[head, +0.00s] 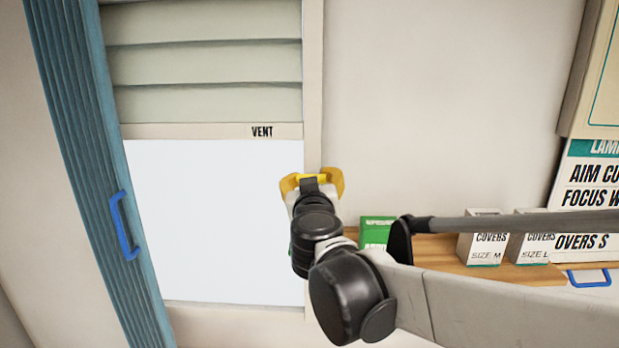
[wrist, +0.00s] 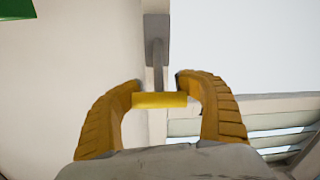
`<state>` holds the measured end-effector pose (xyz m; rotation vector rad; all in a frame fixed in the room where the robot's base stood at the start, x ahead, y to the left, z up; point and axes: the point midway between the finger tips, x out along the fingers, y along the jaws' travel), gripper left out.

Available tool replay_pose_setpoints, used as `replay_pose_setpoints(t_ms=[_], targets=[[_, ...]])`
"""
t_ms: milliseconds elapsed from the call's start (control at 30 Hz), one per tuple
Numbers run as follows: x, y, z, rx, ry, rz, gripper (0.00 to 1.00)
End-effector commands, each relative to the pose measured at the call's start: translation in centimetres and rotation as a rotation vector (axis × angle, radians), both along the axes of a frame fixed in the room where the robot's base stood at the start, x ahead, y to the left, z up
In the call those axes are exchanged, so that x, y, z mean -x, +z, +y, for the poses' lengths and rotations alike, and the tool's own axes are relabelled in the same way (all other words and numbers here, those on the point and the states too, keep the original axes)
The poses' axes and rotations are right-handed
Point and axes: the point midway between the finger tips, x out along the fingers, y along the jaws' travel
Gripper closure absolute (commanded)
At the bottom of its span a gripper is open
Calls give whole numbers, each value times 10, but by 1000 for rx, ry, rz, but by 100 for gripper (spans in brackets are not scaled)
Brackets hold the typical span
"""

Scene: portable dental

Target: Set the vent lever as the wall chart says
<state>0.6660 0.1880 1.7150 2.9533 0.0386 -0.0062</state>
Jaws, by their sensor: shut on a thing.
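The vent lever (wrist: 157,62) shows in the wrist view as a grey arm on a grey plate with a yellow crossbar grip (wrist: 160,100). My gripper (wrist: 160,99) has its yellow fingers shut on the two ends of that grip. In the head view my gripper (head: 312,184) is at the right post of the window frame, below the VENT label (head: 262,132), and hides the lever. The vent slats (head: 203,60) are above the label; thin bright gaps show between them in the wrist view (wrist: 275,135). The wall chart (head: 594,172) is cut off at right; only lamp and cover lines show.
A bright window pane (head: 210,220) is below the vent. A blue folding curtain (head: 85,150) with a blue handle (head: 124,225) is at left. A wooden shelf (head: 440,250) holds a green box (head: 376,231) and white cover boxes (head: 484,240), beside my arm.

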Motion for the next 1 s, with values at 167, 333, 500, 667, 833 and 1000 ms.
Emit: replay_pose_setpoints(t_ms=[167, 333, 500, 667, 833, 1000], targets=[[1, 2, 0, 2, 0, -1, 100], [1, 2, 0, 2, 0, -1, 54], [1, 1, 0, 2, 0, -1, 9], [0, 1, 0, 1, 0, -1, 9], [3, 0, 0, 1, 0, 0, 9], [27, 0, 0, 1, 2, -1, 9]])
